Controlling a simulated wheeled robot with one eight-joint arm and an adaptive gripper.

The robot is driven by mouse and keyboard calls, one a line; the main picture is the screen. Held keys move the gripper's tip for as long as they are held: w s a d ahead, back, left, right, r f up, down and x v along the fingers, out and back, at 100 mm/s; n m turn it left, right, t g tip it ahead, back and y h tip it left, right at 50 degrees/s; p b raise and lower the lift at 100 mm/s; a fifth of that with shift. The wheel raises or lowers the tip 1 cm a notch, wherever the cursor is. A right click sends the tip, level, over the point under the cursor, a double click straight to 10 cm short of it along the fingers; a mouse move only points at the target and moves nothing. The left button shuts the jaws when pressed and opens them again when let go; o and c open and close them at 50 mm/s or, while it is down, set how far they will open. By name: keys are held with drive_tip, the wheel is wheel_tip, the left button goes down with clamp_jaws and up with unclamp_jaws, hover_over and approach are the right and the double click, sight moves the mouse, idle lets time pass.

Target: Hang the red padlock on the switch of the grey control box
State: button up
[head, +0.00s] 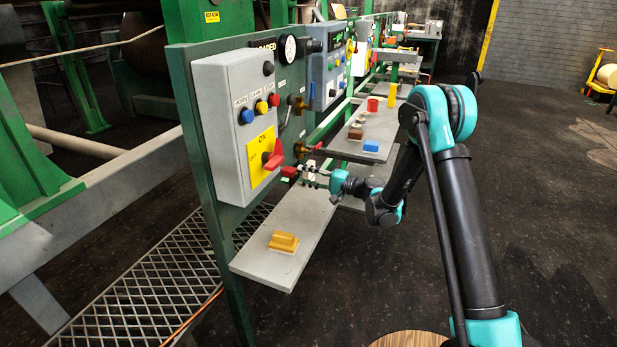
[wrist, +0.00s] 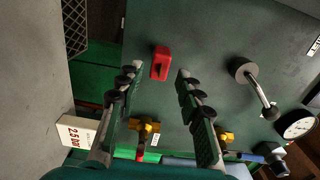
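The red padlock (head: 289,171) is beside the green panel, just left of my gripper's tips in the head view. In the wrist view the red padlock (wrist: 161,62) shows against the panel, beyond and between the fingertips; what supports it I cannot tell. My gripper (head: 312,176) is open, its fingers (wrist: 156,80) apart on either side of the padlock, with gaps visible. The grey control box (head: 222,130) is on the panel to the left of my gripper, with a red switch (head: 273,156) on a yellow plate.
A grey shelf (head: 255,262) below holds a yellow block (head: 284,242). A second shelf (head: 345,150) holds a blue block (head: 371,146) and other small items. Brass valves (wrist: 145,130), a metal rod (wrist: 260,92) and a gauge (wrist: 298,124) are near the fingers.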

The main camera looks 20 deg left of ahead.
sight(291, 172)
drive_tip(key=shift+w+a, duration=0.15)
drive_tip(key=shift+a, duration=1.3)
drive_tip(key=shift+w+a, duration=0.1)
drive_tip(key=shift+a, duration=1.35)
clamp_jaws()
